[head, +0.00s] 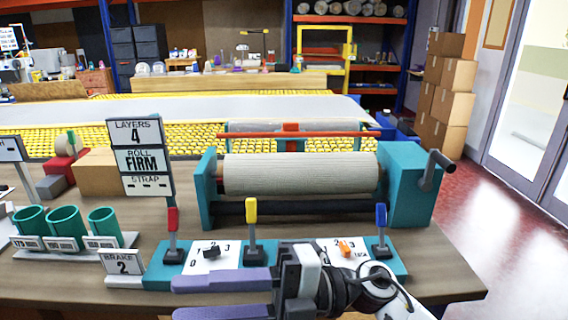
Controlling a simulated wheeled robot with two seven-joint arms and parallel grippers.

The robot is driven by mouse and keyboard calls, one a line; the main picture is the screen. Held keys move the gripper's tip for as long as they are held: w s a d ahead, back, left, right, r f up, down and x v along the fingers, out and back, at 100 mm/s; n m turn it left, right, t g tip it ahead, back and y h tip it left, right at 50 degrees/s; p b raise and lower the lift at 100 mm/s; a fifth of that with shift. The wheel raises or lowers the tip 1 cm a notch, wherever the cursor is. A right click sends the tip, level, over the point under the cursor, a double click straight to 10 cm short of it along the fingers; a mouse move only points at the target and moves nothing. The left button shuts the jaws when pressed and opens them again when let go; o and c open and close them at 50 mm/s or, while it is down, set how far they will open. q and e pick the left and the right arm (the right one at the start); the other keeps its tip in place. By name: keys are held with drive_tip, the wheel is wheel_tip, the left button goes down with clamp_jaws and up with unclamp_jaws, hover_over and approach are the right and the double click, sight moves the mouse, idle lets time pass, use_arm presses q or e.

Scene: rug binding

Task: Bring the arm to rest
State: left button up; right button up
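My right gripper (176,299) reaches in from the lower right, in front of the teal control panel (155,278). Its two purple fingers point left and are apart, with nothing seen between them. The lower finger is partly cut off by the bottom edge. My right arm hides part of the panel's front edge. My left gripper is not in view.
The panel carries a red lever (173,222), a yellow lever (251,213), a blue lever (381,218) and dials. Behind it stands the teal roller machine (409,187) with a grey roll (300,174). Green cups (66,222) and a sign (142,158) are left.

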drive_tip(key=w+d+f+m+t, duration=0.3)
drive_tip(key=w+d+m+t, duration=0.45)
drive_tip(key=m+t, duration=0.95)
drive_tip(key=w+d+f+m+t+h, duration=0.35)
drive_tip(key=d+f+m+h, duration=0.25)
drive_tip(key=f+m+h, duration=0.3)
drive_tip(key=s+d+f+m+g+h, duration=0.1)
drive_tip(key=s+d+f+m+h, duration=0.25)
drive_tip(key=f, duration=0.55)
drive_tip(key=s+d+f+m+g+h, duration=0.25)
drive_tip(key=d+f, duration=0.25)
drive_tip(key=f, duration=0.3)
drive_tip(key=s+d+f+m+g+h, duration=0.1)
drive_tip(key=s+d+f+g, duration=0.3)
drive_tip(key=s+f, duration=0.7)
drive_tip(key=s+m, duration=0.1)
drive_tip(key=s, duration=0.1)
drive_tip(key=shift+s+f+h, duration=0.15)
drive_tip(key=shift+s+h, duration=0.15)
drive_tip(key=shift+c, duration=0.2)
